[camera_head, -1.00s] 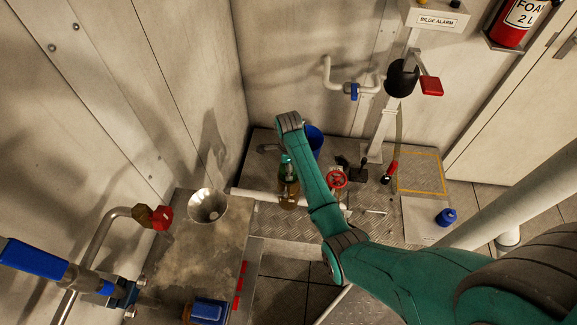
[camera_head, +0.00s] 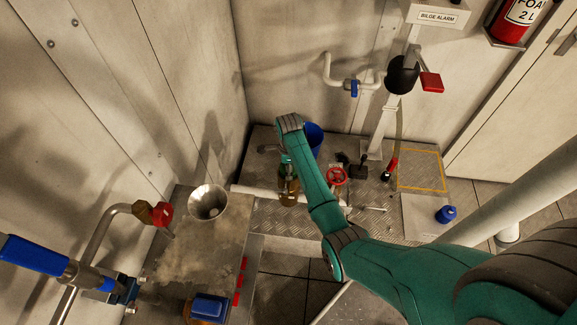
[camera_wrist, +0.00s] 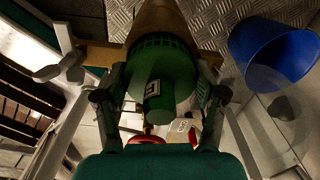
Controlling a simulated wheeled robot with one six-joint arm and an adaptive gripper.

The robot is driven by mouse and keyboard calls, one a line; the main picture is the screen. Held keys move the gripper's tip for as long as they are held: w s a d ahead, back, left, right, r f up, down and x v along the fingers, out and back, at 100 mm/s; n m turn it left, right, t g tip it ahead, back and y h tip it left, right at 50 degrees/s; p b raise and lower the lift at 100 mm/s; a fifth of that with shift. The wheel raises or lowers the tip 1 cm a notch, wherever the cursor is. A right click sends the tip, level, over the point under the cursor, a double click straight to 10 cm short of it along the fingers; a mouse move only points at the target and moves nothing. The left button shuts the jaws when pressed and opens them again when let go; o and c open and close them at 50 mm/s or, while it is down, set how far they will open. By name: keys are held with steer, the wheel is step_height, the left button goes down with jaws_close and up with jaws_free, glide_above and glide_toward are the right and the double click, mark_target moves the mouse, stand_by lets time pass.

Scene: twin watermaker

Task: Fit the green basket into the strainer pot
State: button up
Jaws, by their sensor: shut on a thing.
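The green basket (camera_wrist: 165,62) is a ribbed round piece with a knob-like grip on top, at the centre of the wrist view. My gripper (camera_wrist: 160,88) is shut on it, one finger on each side. The tan-brown strainer pot (camera_wrist: 155,18) shows just beyond the basket, in line with it. In the head view the pot (camera_head: 289,194) stands upright on the metal floor plate, under my gripper (camera_head: 288,164). The basket is at the pot's mouth; how deep it sits inside I cannot tell.
A blue bucket (camera_head: 314,136) stands behind my wrist, and to the right in the wrist view (camera_wrist: 270,50). A red handwheel (camera_head: 336,177) and a black lever valve (camera_head: 360,170) are close on the right. A white pipe (camera_head: 255,193) runs left of the pot.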

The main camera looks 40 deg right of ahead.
steer(key=shift+f, duration=0.4)
steer(key=o, duration=1)
steer(key=shift+o, duration=0.2)
step_height(320, 180, up, 12)
stand_by(0.4)
